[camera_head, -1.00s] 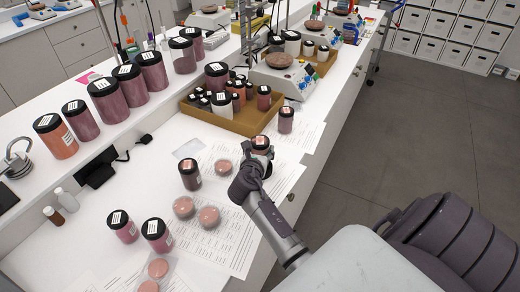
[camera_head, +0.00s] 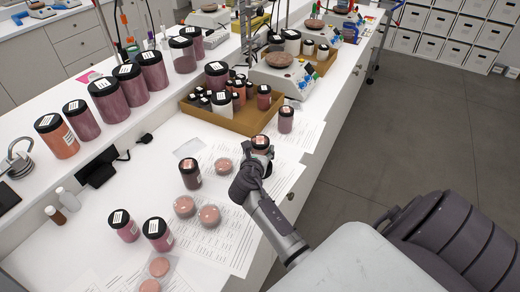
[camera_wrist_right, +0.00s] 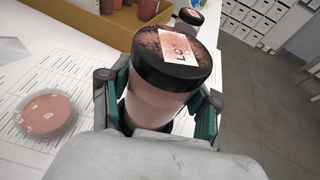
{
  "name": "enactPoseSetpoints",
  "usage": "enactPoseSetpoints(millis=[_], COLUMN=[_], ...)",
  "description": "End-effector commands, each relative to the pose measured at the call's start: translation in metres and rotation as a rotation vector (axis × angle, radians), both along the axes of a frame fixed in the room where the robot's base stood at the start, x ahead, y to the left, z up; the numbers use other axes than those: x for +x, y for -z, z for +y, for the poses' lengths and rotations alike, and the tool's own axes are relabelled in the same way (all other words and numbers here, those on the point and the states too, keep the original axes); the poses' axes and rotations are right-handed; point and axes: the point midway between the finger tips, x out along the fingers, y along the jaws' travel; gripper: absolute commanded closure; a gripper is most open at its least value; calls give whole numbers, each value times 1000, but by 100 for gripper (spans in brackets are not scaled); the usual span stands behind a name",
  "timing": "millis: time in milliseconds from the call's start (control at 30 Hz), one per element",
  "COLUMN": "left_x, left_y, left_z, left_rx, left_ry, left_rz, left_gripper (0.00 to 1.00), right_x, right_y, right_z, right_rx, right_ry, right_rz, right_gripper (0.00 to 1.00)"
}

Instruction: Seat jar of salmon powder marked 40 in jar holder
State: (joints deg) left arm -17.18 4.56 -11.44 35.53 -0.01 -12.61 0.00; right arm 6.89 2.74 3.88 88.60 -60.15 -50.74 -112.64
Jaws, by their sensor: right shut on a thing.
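My right gripper (camera_head: 257,161) is shut on a jar of salmon powder (camera_head: 260,143) over the papers near the bench's front edge. The right wrist view shows the jar (camera_wrist_right: 160,103) upright or nearly so between the two green-padded fingers (camera_wrist_right: 163,105). Its black lid is dusted with powder and bears a pale label whose dark mark is turned round and hard to read. A dark edge shows at the jar's base; I cannot tell whether it belongs to the jar or to a holder under it. No jar holder can be made out for certain. My left gripper is out of view.
A tan box (camera_head: 215,121) with several small jars stands behind the gripper. A dark jar (camera_head: 285,120) stands beyond it. Another jar (camera_head: 190,173) and a round salmon dish (camera_head: 209,215) are to the left. Two jars stand farther left, near the front.

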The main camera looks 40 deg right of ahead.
Motion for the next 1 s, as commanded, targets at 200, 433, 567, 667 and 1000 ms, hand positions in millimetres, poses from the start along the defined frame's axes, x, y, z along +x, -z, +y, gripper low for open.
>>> enactPoseSetpoints(millis=[200,433,567,667,1000], left_x=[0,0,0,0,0], left_y=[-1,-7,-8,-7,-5], left_z=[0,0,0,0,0], left_rx=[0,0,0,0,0], left_ry=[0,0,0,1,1], left_rz=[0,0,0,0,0], left_gripper=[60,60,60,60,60], right_x=[0,0,0,0,0], right_y=[-1,-3,-2,-1,2], right_z=[0,-1,0,0,0], right_rx=[-2,-2,-2,-2,-2], right_ry=[0,0,0,0,0], right_rz=[-1,-1,-1,-1,-1], right_gripper=[79,79,79,79,79])
